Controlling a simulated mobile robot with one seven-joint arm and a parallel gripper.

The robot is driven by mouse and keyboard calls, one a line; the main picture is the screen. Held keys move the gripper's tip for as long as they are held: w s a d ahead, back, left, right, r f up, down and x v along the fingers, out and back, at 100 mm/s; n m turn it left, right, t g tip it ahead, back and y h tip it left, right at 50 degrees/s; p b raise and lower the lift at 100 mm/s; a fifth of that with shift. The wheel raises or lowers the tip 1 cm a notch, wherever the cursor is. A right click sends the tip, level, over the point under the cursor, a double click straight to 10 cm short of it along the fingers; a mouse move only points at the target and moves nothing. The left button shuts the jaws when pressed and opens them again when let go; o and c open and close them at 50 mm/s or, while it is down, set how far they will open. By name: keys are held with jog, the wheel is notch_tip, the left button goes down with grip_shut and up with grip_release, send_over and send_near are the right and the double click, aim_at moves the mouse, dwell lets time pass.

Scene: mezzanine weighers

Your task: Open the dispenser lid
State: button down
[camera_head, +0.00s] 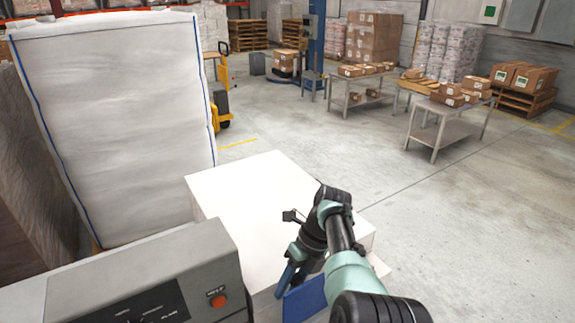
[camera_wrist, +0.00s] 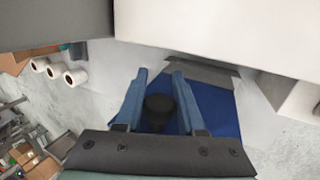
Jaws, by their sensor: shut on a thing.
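A blue panel, which looks like the dispenser lid (camera_head: 308,301), shows at the bottom of the head view, low beside a white box (camera_head: 250,190). In the wrist view the same blue lid (camera_wrist: 220,108) lies beyond my fingers. A round black knob (camera_wrist: 158,108) sits between the two blue fingers. My gripper (camera_head: 284,280) reaches down at the front of the white box, and it also shows in the wrist view (camera_wrist: 160,80). It is shut on the black knob. My arm covers part of the lid, and whether the lid is raised is unclear.
A grey control box (camera_head: 150,275) with a red button stands at the lower left. A tall white wrapped load (camera_head: 115,120) rises behind it. Tables with cartons (camera_head: 450,115) stand farther back. The floor at the right (camera_head: 480,220) is clear. White rolls (camera_wrist: 75,77) show in the wrist view.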

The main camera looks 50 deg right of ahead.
jog(key=shift+s+a+f, duration=0.1)
jog(key=shift+s+f, duration=0.05)
jog(key=shift+f, duration=0.05)
jog(key=c, duration=0.5)
grip_release()
jog(key=shift+r, duration=0.1)
jog(key=b+v, duration=0.1)
jog(key=v, duration=1.2)
jog(key=shift+b, duration=0.35)
